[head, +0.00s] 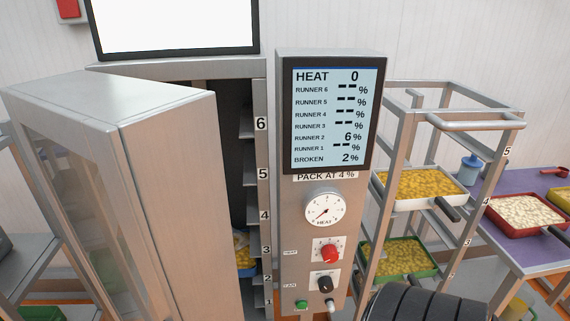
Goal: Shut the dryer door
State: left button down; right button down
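The dryer door (175,190) is a thick brushed-metal slab with a long window in its left face. It stands open on the left, swung out toward me. Between it and the control panel (320,225), the dark inside of the dryer (225,130) shows, with runners numbered 1 to 6 down its right side. A blue tray with yellow pieces (242,248) sits low inside, partly hidden by the door. Neither gripper's fingers show. A black ribbed part at the bottom right may belong to my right arm; I cannot tell.
The panel screen (327,115) reads heat 0, runner 2 at 6%, broken 2%. A rack (400,140) with trays of yellow pieces stands right of the dryer. A purple table (520,205) with a red tray (525,217) is beyond. A metal shelf stands at far left.

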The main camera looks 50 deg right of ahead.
aim_at(131, 169)
jog(key=k+l, duration=0.2)
jog(key=l, duration=0.2)
jog(key=k+l+u, duration=0.15)
jog(key=l, duration=0.3)
jog(key=k+l, duration=0.3)
jog(key=l+u, duration=0.05)
